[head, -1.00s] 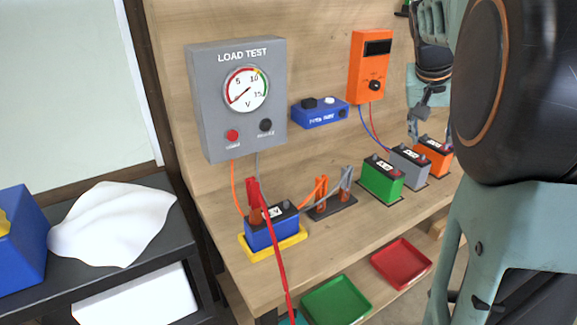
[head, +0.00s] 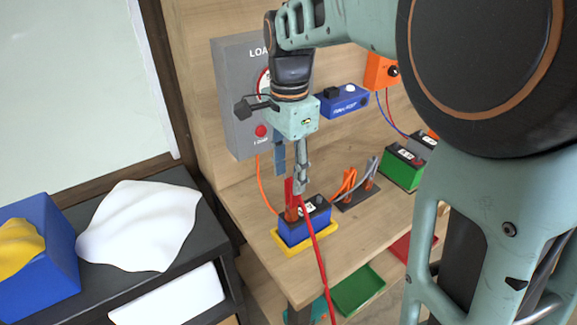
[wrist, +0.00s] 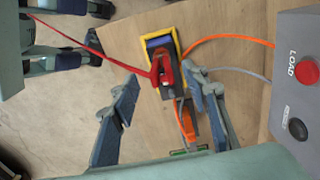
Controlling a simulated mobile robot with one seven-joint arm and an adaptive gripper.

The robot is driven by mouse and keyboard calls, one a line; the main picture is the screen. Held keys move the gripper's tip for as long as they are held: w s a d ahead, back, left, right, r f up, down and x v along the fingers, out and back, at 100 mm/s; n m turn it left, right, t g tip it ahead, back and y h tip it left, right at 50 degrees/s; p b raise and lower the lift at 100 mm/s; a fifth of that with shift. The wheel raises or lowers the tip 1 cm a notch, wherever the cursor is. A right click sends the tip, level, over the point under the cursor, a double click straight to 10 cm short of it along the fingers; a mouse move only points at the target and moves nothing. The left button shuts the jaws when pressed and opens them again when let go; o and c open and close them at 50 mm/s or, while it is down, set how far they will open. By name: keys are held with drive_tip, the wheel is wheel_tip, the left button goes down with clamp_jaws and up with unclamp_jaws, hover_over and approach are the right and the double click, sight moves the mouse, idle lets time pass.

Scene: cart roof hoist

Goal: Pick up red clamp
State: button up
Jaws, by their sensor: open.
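The red clamp (head: 289,199) stands upright on the blue battery (head: 303,230), with its red cable hanging over the bench's front edge. In the wrist view the red clamp (wrist: 161,70) lies between and beyond my finger ends. My gripper (head: 290,176) is open and points down just above the clamp; its fingers partly hide the clamp's top. In the wrist view my gripper (wrist: 162,82) shows its fingers spread wide, with nothing held. I cannot tell whether a finger touches the clamp.
The battery sits in a yellow tray (head: 284,249). Orange and grey clamps (head: 349,184) stand on a dark holder to the right. A grey load tester (head: 232,110) stands behind, an orange cable (head: 261,180) running down from it. A green battery (head: 401,173) is farther right.

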sight(292, 201)
drive_tip(key=f, duration=0.9)
drive_tip(key=shift+w+d+f, duration=0.1)
drive_tip(key=shift+w+d, duration=0.15)
drive_tip(key=shift+d, duration=0.05)
drive_tip(key=shift+c, duration=0.3)
clamp_jaws()
